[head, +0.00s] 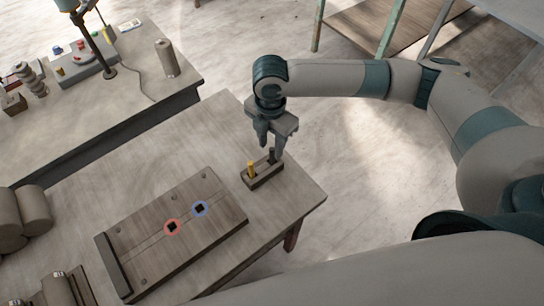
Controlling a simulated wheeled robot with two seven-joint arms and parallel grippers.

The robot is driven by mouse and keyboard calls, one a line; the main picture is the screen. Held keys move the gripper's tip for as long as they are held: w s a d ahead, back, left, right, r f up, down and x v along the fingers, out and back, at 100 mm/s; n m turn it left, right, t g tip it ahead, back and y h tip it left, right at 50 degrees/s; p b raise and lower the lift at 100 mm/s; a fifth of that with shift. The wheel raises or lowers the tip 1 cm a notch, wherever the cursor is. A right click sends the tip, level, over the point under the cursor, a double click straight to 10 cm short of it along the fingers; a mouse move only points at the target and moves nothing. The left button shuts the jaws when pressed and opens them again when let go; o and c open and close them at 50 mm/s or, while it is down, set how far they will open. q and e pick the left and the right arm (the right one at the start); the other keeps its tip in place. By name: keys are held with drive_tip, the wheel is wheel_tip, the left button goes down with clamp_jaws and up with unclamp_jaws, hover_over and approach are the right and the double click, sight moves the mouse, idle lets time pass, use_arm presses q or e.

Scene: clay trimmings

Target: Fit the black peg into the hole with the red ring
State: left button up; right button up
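The black peg (272,156) stands upright in a small wooden holder (267,179) near the table's right side. A yellow peg (251,168) stands in the same holder, to its left. My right gripper (271,146) points down just above the black peg, its two fingers apart. I cannot tell whether the fingertips reach down beside the peg's top. The wooden board (140,243) lies to the lower left. Its hole with the red ring (172,227) looks empty and dark. My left gripper is not in view.
A blue-ringed hole (200,209) sits right of the red one on the board. Grey rolls (20,217) lie at the left edge. A second table (130,105) at the back left carries a cylinder (166,58) and small tools. Table space behind the board is clear.

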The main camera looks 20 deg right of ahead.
sight(272, 149)
drive_tip(key=shift+f+p, duration=0.45)
drive_tip(key=shift+f, duration=0.1)
drive_tip(key=f, duration=0.1)
drive_tip(key=f+p, duration=0.1)
drive_tip(key=f, duration=0.1)
drive_tip(key=shift+w+d, duration=0.1)
drive_tip(key=shift+d, duration=0.1)
drive_tip(key=shift+f, duration=0.55)
clamp_jaws()
